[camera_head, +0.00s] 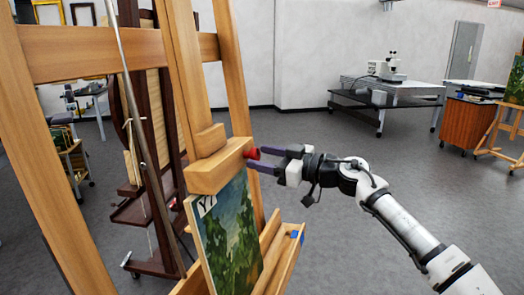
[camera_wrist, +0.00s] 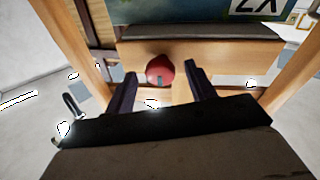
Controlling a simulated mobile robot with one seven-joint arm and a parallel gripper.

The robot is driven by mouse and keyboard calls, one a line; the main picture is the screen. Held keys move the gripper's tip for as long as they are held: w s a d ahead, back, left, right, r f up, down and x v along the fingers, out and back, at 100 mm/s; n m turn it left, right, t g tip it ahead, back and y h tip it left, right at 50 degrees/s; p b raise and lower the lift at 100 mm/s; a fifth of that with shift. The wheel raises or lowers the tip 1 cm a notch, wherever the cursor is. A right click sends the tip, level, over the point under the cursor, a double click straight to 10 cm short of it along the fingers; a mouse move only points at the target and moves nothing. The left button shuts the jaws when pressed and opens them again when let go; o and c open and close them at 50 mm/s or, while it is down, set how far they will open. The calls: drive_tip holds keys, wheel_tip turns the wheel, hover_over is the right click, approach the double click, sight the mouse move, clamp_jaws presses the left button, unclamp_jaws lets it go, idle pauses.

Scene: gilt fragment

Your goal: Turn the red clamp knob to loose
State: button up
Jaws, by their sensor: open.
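The red clamp knob (camera_head: 253,153) sticks out from the wooden clamp block (camera_head: 213,172) on the easel, above the top edge of a painting (camera_head: 232,232). In the wrist view the round red knob (camera_wrist: 160,70) sits ahead of my gripper, between the lines of its two fingers. My gripper (camera_head: 266,160) is open, with its dark fingers pointing left at the knob. In the wrist view my gripper (camera_wrist: 157,82) has one finger on each side of the knob. I cannot tell whether either finger touches it.
The easel's wooden uprights (camera_head: 185,75) and lower ledge (camera_head: 283,262) stand close to my gripper. A dark wooden easel (camera_head: 160,235) stands behind at left. A table with a microscope (camera_head: 388,68) and a wooden cabinet (camera_head: 467,122) are far back. Floor at right is clear.

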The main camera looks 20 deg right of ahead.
drive_tip(key=shift+w+a, duration=0.3)
drive_tip(key=shift+a, duration=0.05)
drive_tip(key=c, duration=1)
drive_tip(key=shift+o, duration=0.2)
